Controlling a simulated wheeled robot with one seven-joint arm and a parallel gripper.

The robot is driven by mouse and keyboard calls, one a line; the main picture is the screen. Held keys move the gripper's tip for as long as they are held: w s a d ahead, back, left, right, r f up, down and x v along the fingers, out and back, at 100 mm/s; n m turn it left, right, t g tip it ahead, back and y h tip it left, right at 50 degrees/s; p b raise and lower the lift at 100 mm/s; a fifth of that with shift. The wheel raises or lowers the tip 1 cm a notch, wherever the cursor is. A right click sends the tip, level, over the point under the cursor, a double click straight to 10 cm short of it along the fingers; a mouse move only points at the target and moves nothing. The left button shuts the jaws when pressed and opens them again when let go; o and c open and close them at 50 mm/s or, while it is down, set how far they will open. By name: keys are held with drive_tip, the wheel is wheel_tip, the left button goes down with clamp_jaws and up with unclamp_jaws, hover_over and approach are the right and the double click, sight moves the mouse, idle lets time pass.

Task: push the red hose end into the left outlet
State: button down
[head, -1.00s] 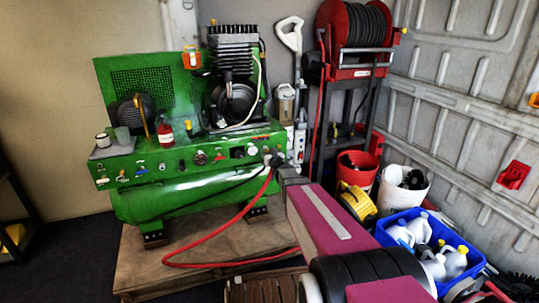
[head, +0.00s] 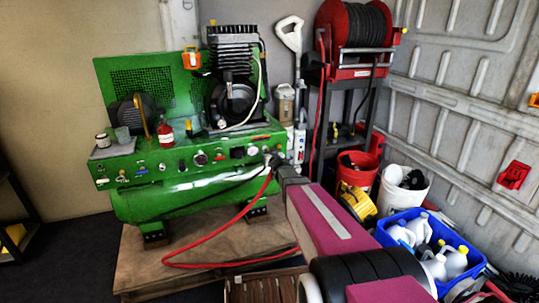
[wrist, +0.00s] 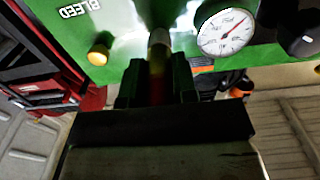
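My gripper (head: 273,160) is at the right end of the green compressor's front panel (head: 180,168). It is shut on the red hose end (wrist: 157,85), which shows dark between the fingers in the wrist view, with a paler metal tip (wrist: 158,38) pointing at the panel. A dark round shape (wrist: 158,10) lies straight beyond the tip, in line with it. I cannot tell whether the tip is inside it, or whether this is the left outlet. The red hose (head: 228,226) hangs from my gripper and loops over the wooden pallet.
Beside the tip in the wrist view are a white gauge (wrist: 228,32), a yellow knob (wrist: 98,55) and a black knob (wrist: 303,40). A hose reel stand (head: 352,72), a red bucket (head: 357,178) and a blue crate (head: 470,266) stand to the right.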

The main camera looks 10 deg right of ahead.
drive_tip(key=shift+w+a, duration=0.15)
drive_tip(key=shift+w, duration=0.4)
drive_tip(key=shift+s+f, duration=0.25)
drive_tip(key=shift+s, duration=0.6)
drive_tip(key=shift+s+d+r, duration=0.1)
drive_tip(key=shift+s+d, duration=0.1)
drive_tip(key=shift+s, duration=0.55)
drive_tip(key=shift+s+d+f, duration=0.1)
drive_tip(key=shift+s+d, duration=0.15)
drive_tip(key=shift+s, duration=0.5)
drive_tip(key=shift+s+d+r, duration=0.1)
drive_tip(key=shift+s+d, duration=0.1)
drive_tip(key=shift+s, duration=0.55)
drive_tip(key=s+d+r+m+h, duration=0.2)
drive_tip(key=s+d+r, duration=0.4)
drive_tip(key=s+r, duration=0.4)
drive_tip(key=shift+s+r+h, duration=0.25)
drive_tip(key=shift+s+h, duration=0.45)
drive_tip(key=shift+s, duration=0.1)
drive_tip(key=shift+d, duration=0.15)
